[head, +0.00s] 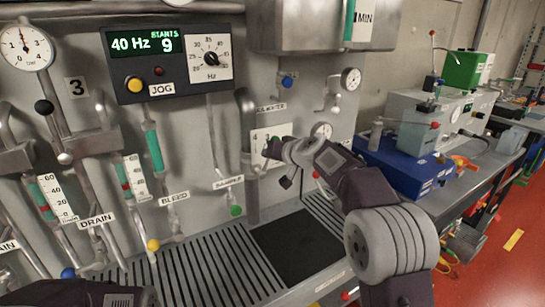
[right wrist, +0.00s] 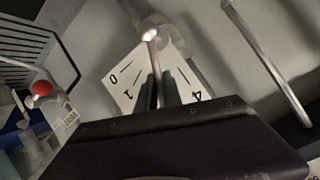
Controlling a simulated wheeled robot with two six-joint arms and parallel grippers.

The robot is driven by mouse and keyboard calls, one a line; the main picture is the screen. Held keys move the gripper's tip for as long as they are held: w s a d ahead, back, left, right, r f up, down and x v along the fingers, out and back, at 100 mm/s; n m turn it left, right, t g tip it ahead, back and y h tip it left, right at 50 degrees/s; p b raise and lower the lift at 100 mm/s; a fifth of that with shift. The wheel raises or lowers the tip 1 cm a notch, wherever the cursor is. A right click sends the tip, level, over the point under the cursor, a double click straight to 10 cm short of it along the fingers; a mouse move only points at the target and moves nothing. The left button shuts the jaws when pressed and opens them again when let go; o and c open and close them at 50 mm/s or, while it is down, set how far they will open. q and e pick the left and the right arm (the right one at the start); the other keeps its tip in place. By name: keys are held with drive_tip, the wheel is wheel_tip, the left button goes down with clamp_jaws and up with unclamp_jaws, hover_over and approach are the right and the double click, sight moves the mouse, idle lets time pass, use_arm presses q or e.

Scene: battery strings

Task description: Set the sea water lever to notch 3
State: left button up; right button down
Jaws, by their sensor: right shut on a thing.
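The sea water lever (right wrist: 151,38) is a pale metal rod with a rounded end, in front of a white notch plate (right wrist: 122,74). The plate shows 0, 1 and 4; the marks between 1 and 4 are covered by my gripper. The plate (head: 259,136) also shows in the head view, under a partly legible label (head: 270,107). My right gripper (right wrist: 158,90) is shut on the lever, its two dark fingers on either side of the rod. In the head view my right gripper (head: 277,164) is in front of the plate. My left gripper is out of view.
A panel with a JOG box (head: 172,62) and several gauges and valves fills the left. A slatted drain tray (head: 190,265) lies below. A blue box (head: 395,165) stands on the bench to the right. A red knob (right wrist: 42,88) shows in the right wrist view.

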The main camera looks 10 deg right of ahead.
drive_tip(key=shift+a+f, duration=0.1)
idle(0.4)
drive_tip(key=c, duration=1.5)
unclamp_jaws()
